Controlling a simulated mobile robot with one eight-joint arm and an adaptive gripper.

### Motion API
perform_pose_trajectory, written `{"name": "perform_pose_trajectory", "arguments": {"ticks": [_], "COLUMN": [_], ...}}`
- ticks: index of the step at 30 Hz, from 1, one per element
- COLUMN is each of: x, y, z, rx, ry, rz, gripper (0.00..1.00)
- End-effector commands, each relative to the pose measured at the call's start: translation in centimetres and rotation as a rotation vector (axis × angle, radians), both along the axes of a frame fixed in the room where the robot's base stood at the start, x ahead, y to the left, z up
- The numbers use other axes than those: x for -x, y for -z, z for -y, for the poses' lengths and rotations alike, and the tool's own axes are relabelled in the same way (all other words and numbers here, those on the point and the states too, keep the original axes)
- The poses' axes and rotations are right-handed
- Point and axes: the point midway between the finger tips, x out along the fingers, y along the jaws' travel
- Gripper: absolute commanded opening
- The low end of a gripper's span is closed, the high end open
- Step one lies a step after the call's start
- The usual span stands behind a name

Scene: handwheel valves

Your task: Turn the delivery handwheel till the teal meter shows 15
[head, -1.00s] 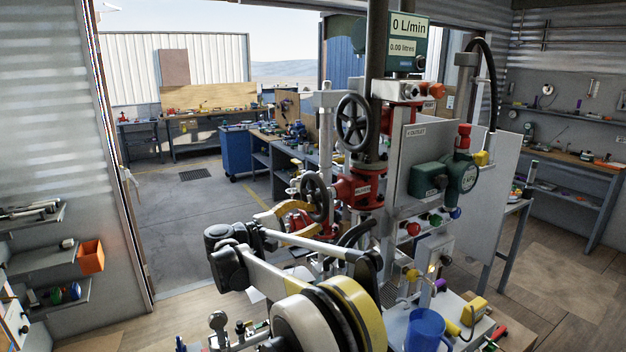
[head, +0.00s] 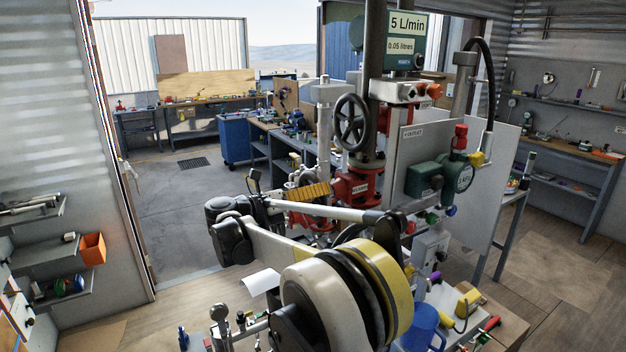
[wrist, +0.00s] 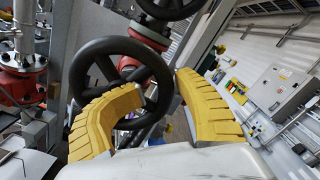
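The teal meter (head: 405,62) at the top of the pipework reads 5 L/min, with 0.05 litres below. In the wrist view a black handwheel (wrist: 88,68) stands right in front of my gripper (wrist: 161,83). My two yellow ribbed fingers lie on either side of its right rim, the left one over the wheel's opening and the right one outside. The fingertips are apart; whether both press the rim is not clear. In the head view my gripper (head: 310,190) covers most of this lower wheel. The label on the red valve body (head: 362,184) is too small to read surely.
A second black handwheel (head: 352,122) sits above; part of it also shows at the top of the wrist view (wrist: 170,8). A grey panel (head: 425,145) with a green pump-like unit (head: 425,180) stands to the right. A blue mug (head: 422,328) is on the bench below.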

Motion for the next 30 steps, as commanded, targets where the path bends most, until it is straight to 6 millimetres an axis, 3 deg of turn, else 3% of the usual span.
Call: {"name": "perform_pose_trajectory", "arguments": {"ticks": [4, 12, 30], "x": [-1.0, -2.4, -2.8], "y": [-1.6, -2.4, -2.3], "z": [-0.1, -1.0, -1.3], "rx": [0.150, 0.342, 0.389], "ry": [0.007, 0.008, 0.007], "rz": [-0.212, -0.498, -0.568], "gripper": [0.35, 0.35, 0.35]}}
